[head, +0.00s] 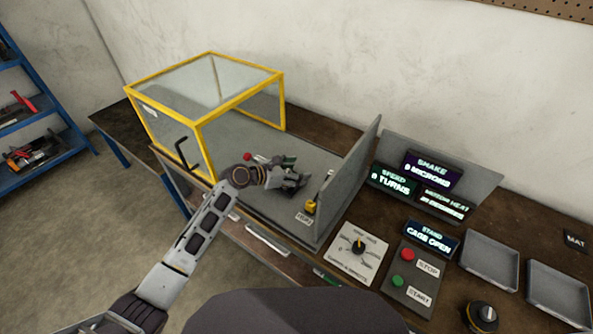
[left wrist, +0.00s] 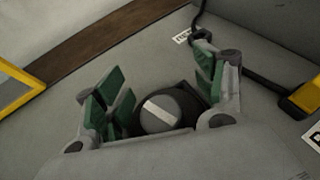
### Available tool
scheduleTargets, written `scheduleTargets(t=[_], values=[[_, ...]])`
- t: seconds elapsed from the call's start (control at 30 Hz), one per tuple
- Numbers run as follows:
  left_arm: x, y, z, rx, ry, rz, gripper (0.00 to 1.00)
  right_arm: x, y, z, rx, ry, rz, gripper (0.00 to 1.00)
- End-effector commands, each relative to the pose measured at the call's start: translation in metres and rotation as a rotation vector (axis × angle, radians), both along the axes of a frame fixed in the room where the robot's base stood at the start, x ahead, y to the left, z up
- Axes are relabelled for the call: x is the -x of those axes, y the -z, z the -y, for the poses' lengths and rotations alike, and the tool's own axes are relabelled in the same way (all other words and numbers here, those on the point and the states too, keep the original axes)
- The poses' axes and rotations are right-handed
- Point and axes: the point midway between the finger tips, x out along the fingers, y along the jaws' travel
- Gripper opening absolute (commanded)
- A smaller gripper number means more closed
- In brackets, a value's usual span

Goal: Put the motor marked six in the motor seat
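My left gripper (head: 292,180) is low over the grey deck of the test stand, in front of the open cage. In the left wrist view its green-padded fingers (left wrist: 165,88) stand on both sides of a round dark motor (left wrist: 162,112) with a grey top and a white bar. The pads are close to its sides; I cannot tell whether they press on it. No number is readable, and its underside and any seat are hidden. Another dark round part with a grey top (head: 481,315) stands at the lower right. My right gripper is not in view.
The yellow-framed cage (head: 240,97) stands open at the left. An upright grey plate (head: 346,180) bounds the deck's right side, with a yellow-ended part (head: 311,206) near it. Two grey trays (head: 490,260) lie at the right.

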Motion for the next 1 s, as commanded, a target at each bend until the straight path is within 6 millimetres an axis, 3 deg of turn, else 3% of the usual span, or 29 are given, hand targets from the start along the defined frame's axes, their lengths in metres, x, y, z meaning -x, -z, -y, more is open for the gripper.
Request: scheduleTargets(t=[0.57, 1.0], values=[[0.001, -0.003, -0.002, 0.0, 0.0, 0.001, 0.81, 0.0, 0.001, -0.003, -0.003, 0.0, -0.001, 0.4], [0.021, -0.019, -0.035, -0.001, -0.001, 0.0, 0.81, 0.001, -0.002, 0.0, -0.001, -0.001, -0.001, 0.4]])
